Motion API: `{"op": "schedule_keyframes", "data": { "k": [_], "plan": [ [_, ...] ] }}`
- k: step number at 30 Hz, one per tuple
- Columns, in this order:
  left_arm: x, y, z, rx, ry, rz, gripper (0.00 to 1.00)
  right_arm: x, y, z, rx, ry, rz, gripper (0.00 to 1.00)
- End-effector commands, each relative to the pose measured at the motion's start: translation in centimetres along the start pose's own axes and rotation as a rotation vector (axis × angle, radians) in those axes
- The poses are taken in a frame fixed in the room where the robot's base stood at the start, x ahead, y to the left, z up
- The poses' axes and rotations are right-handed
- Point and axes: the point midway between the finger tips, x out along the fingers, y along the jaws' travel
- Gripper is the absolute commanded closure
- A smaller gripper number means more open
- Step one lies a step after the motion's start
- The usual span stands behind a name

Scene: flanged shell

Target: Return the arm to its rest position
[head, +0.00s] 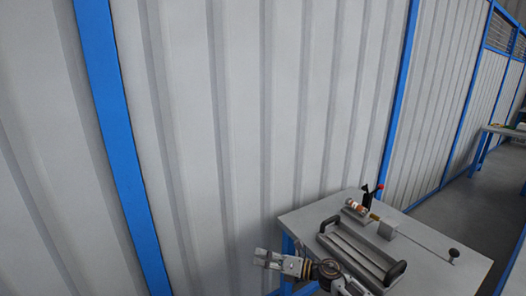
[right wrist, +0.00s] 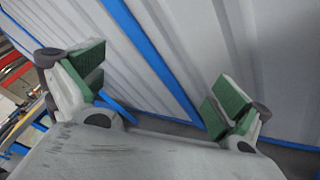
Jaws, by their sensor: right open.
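My right gripper (head: 266,258) is at the bottom of the head view, left of the table's edge and pointing left. It is empty. In the right wrist view my right gripper (right wrist: 160,92) shows its two green-padded fingers wide apart with nothing between them. The wall and floor show behind them. My left gripper is not in view. A small part with orange and pale sections (head: 357,208), possibly the flanged shell, sits in a fixture at the back of the table.
The grey table (head: 440,270) carries a long grey tray (head: 355,252) with black handles, a grey block (head: 388,229), a red-and-black lever (head: 368,194) and a black knob (head: 454,253). A corrugated wall (head: 230,130) with blue posts stands behind. Another table (head: 505,131) is far right.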

Motion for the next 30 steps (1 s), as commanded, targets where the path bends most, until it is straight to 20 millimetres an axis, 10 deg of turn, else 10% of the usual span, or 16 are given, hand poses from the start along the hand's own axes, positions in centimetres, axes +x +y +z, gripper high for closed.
{"op": "schedule_keyframes", "data": {
  "k": [14,30],
  "plan": [
    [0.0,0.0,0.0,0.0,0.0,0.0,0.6,-5.9,-13.0,-4.1,0.773,-0.501,-0.178,0.0],
    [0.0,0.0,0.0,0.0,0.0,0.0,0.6,-17.5,-25.9,-20.8,1.528,-1.005,-0.459,0.0]
  ]
}}
